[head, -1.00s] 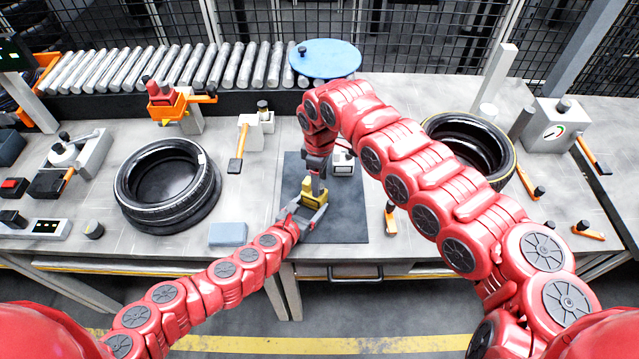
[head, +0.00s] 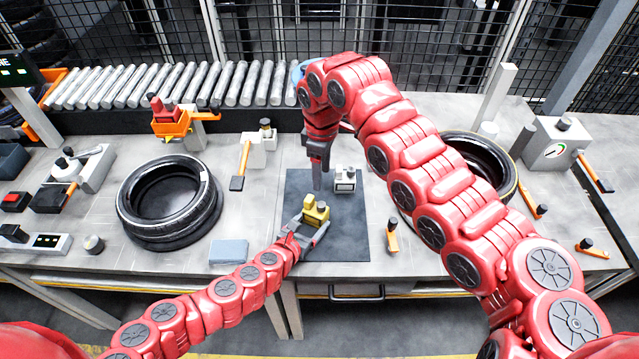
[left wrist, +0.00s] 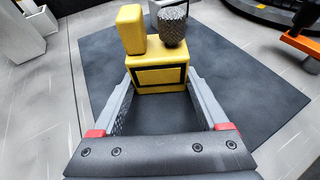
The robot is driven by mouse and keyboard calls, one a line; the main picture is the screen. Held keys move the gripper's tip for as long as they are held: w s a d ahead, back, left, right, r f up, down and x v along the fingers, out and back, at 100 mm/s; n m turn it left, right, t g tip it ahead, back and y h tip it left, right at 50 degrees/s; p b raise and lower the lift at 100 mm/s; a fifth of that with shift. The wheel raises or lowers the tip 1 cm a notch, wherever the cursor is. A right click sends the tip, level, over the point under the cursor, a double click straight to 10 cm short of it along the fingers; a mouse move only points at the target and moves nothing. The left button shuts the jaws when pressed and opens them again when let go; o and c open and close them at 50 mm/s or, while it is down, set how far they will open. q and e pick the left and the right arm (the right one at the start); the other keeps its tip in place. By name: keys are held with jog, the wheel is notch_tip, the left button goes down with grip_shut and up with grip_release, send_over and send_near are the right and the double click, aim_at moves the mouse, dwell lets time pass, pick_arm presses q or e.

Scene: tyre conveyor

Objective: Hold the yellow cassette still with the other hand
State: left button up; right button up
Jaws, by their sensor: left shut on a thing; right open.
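The yellow cassette (head: 316,210) stands on the dark mat (head: 345,240). It also shows in the left wrist view (left wrist: 157,76), with a yellow block and a dark knurled knob on top. My left gripper (head: 309,228) is shut on the cassette from the near side; its two fingers (left wrist: 158,105) lie along the cassette's two sides. My right gripper (head: 317,182) points down above the mat, behind the cassette and apart from it. It is open and empty, though its finger gap is hard to see.
A white cassette-like block (head: 345,180) stands right of my right gripper. A tyre (head: 168,200) lies to the left; another tyre (head: 480,165) is partly behind my right arm. A blue-grey block (head: 229,252) lies near the front edge. A roller conveyor (head: 180,85) runs along the back.

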pick_arm(q)
jog(key=o, duration=1.2)
jog(key=shift+c, duration=0.2)
jog(key=shift+s, duration=0.1)
jog(key=shift+s+a+r, duration=0.2)
jog(key=shift+s+a, duration=0.2)
jog(key=shift+s, duration=0.05)
jog(key=v, duration=0.9)
jog(key=shift+s, duration=0.15)
jog(key=shift+s+a+r, duration=0.15)
jog(key=shift+s+r, duration=0.25)
jog(key=shift+s, duration=0.15)
